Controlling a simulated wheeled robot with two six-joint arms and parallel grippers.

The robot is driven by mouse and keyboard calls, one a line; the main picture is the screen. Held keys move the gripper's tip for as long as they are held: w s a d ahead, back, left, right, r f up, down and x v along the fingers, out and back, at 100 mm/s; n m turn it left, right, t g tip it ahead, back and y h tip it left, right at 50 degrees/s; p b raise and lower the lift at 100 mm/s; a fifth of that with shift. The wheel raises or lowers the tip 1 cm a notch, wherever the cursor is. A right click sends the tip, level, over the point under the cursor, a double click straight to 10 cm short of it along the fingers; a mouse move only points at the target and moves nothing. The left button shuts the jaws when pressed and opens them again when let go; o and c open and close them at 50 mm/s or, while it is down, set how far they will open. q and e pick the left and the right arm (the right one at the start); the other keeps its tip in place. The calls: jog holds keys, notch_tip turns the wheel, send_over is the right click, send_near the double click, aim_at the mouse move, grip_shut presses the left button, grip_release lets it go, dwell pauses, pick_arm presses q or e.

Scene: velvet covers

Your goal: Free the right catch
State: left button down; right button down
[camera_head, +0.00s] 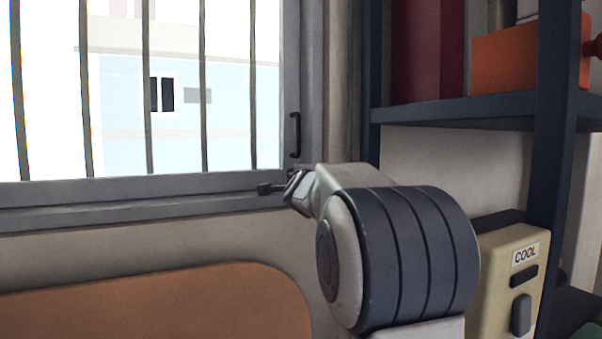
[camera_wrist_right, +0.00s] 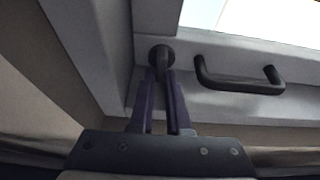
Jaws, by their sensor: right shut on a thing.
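The right catch is a small dark lever (camera_head: 267,189) at the lower right corner of the grey window frame. In the right wrist view the catch (camera_wrist_right: 161,53) shows as a round dark base with a short arm reaching between my fingertips. My right gripper (camera_wrist_right: 161,76) is shut on that arm. In the head view my right gripper (camera_head: 295,187) is mostly hidden behind my own wrist. My left gripper is in neither view.
A black pull handle (camera_head: 296,135) is on the window's right side; it also shows in the right wrist view (camera_wrist_right: 240,87). Bars cross the window. A dark shelf (camera_head: 470,112) and a cream box marked COOL (camera_head: 508,265) stand at right. An orange-brown panel (camera_head: 170,305) is below.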

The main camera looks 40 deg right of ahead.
dwell(0.5)
jog(key=c, duration=0.9)
grip_release()
jog(key=shift+d, duration=0.1)
jog(key=shift+s, duration=0.1)
jog(key=shift+s+a, duration=0.25)
jog(key=shift+a, duration=0.05)
jog(key=v, duration=0.9)
jog(key=shift+s+a+b, duration=0.15)
jog(key=shift+s+b, duration=0.1)
jog(key=shift+b, duration=0.15)
